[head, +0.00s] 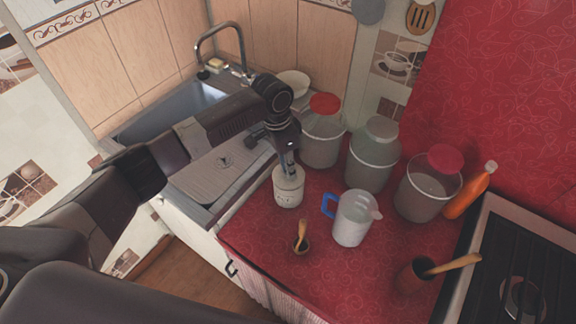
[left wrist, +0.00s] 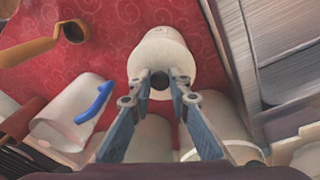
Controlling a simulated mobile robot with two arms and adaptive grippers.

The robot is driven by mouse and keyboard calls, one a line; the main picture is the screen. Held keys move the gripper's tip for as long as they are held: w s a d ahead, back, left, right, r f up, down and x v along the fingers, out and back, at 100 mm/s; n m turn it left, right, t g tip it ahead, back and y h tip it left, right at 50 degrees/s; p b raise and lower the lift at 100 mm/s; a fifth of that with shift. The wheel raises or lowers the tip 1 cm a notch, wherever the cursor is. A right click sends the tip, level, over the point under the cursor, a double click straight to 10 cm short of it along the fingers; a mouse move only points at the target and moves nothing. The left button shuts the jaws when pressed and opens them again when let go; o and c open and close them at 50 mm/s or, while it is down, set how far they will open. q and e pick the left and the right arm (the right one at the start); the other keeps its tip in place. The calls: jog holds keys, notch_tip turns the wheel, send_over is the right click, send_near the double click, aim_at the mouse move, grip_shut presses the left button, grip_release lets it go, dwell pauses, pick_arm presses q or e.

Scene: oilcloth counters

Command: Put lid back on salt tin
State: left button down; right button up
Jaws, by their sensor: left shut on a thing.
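The salt tin (head: 289,194) is a small white pot standing upright on the red counter, left of the measuring jug. It also shows in the left wrist view (left wrist: 166,14). The white lid (left wrist: 159,58) has a dark knob and lies over the tin's top in both views. I cannot tell whether it rests fully on the rim. My left gripper (head: 288,168) points down from above the tin. In the left wrist view its fingertips (left wrist: 159,80) are closed around the lid's knob. My right gripper is not in view.
A measuring jug (head: 350,222) with a blue handle stands right of the tin. A small wooden-handled scoop (head: 301,243) lies in front. Several large clear tubs, one of them a red-topped tub (head: 321,150), stand behind. The sink (head: 170,110) is left, the stove (head: 520,270) right.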

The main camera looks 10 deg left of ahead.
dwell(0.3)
pick_arm(q)
jog(key=c, duration=1.7)
grip_release()
jog(key=shift+c, duration=0.2)
jog(key=shift+o, duration=0.6)
jog(key=o, duration=0.4)
jog(key=shift+r+p, duration=3.5)
jog(key=shift+p, duration=0.3)
